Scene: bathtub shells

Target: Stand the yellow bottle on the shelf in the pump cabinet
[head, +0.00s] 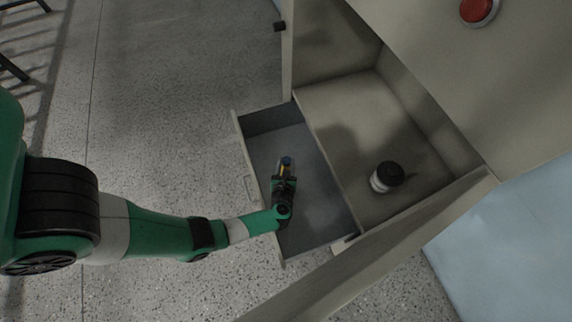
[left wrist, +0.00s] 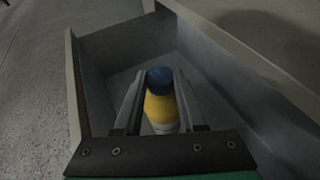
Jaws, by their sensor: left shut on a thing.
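The yellow bottle (left wrist: 161,108) has a blue cap and a pale lower part. It stands between the fingers of my left gripper (left wrist: 157,100), which is shut on it. In the head view the bottle (head: 286,165) shows small at the tip of my left gripper (head: 285,175), over the open drawer. I cannot tell whether the bottle touches the drawer floor. The cabinet shelf (head: 340,110) lies to the right of the drawer and higher, in an open compartment. My right gripper is not in view.
A white bottle with a black cap (head: 386,177) stands on the shelf near its front right. The grey drawer (head: 315,215) is pulled out. An open door (head: 400,245) borders the near side. A red button (head: 478,10) sits on the cabinet top. The shelf's left part is clear.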

